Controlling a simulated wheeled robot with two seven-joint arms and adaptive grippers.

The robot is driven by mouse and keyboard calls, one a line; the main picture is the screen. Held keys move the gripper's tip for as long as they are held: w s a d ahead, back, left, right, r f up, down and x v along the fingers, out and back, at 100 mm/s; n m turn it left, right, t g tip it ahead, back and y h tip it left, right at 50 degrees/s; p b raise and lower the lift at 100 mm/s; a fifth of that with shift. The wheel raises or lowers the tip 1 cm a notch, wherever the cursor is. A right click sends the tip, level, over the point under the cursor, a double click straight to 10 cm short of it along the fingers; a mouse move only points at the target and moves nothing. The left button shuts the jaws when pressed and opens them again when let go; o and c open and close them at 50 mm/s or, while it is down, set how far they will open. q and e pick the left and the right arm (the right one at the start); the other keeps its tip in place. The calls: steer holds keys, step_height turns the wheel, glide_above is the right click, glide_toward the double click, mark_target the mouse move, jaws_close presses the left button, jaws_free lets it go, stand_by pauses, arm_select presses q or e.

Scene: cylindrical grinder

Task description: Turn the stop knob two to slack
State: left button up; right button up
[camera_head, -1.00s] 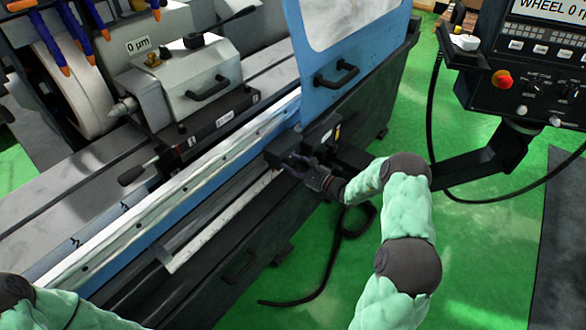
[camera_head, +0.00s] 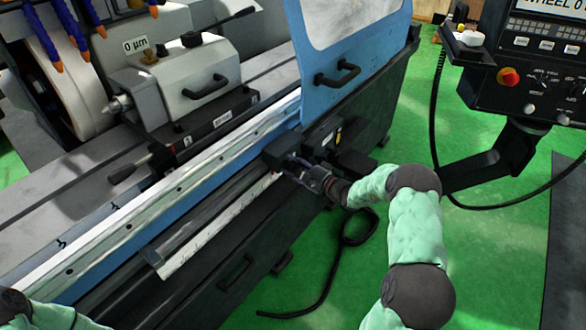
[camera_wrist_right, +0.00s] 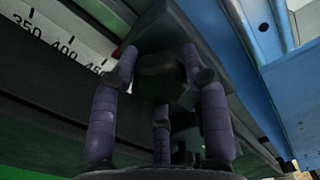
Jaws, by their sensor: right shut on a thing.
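The dark stop block (camera_head: 279,149) sits on the blue machine's front rail, beside the white scale. The knob (camera_wrist_right: 160,72) under it is a dark, faceted shape in the right wrist view. My right gripper (camera_head: 290,168) reaches the block's underside from the front right. In the right wrist view its purple-grey fingers (camera_wrist_right: 160,82) stand around the knob and are shut on it. The fingertips and the knob's marks are hard to make out in shadow. Only part of my left arm shows at the lower left of the head view; its gripper is out of view.
The white scale (camera_head: 222,224) runs along the rail, left of the block. The blue door (camera_head: 350,85) with its black handle stands above. A control panel (camera_head: 530,70) is at the upper right. A black cable (camera_head: 330,270) lies on the green floor.

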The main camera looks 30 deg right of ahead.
steer(key=shift+d+f, duration=0.1)
steer(key=shift+d, duration=0.05)
steer(key=o, duration=1.2)
steer(key=shift+c, duration=0.2)
steer(key=v, duration=1.2)
